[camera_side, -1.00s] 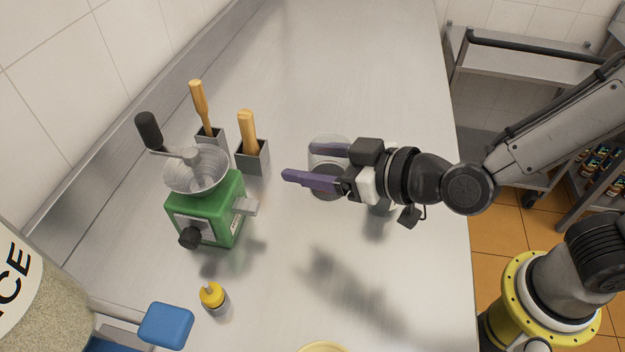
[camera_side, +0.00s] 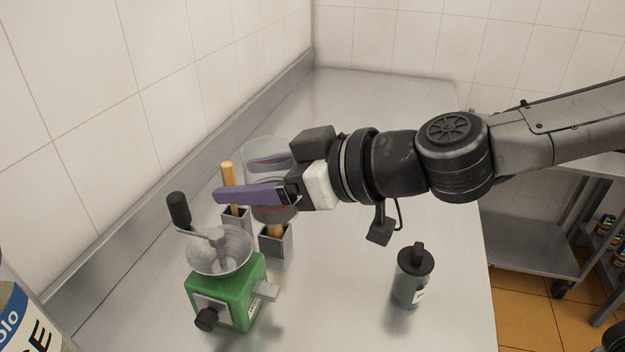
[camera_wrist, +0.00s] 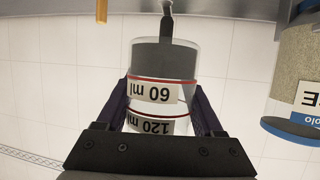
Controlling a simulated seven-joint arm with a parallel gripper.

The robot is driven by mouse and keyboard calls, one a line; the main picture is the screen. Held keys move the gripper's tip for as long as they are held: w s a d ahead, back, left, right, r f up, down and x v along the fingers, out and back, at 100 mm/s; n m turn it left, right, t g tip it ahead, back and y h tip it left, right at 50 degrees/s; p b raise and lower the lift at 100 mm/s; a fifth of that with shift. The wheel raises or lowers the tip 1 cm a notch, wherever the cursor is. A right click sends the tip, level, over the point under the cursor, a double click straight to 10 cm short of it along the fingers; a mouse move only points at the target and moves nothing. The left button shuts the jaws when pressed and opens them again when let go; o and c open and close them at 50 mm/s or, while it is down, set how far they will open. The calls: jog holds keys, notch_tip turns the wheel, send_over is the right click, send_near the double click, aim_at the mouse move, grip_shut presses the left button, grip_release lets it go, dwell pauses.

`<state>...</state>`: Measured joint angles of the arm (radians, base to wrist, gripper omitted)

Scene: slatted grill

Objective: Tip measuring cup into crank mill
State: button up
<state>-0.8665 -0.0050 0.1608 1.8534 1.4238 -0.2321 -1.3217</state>
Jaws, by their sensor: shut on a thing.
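My gripper (camera_side: 234,178), with purple fingers, is shut around the clear measuring cup (camera_side: 282,213) and holds it above the counter. The cup looks upright, with dark grey contents in its lower part; the near finger hides some of it. In the wrist view the cup (camera_wrist: 160,92) sits between both fingers, with 60 ml and 120 ml labels upside down. The green crank mill (camera_side: 228,298) stands in front and lower left of the cup in the side view. Its metal hopper (camera_side: 220,250) is open at the top, with a crank and black knob over it.
Two grey holders with wooden-handled tools (camera_side: 228,174) stand just behind the mill, close below the cup. A dark lidded bottle (camera_side: 411,278) stands right on the counter. A large rice container (camera_wrist: 297,75) is near the mill. The back counter (camera_side: 380,95) is clear.

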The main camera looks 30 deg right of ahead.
jog(key=w+a+f+n+g+y, duration=0.2)
jog(key=a+f, duration=0.4)
jog(key=a, duration=0.3)
jog(key=shift+w+a+f+n+y, duration=0.25)
jog(key=shift+w+f+n+y, duration=0.25)
jog(key=shift+w, duration=0.35)
dwell(0.5)
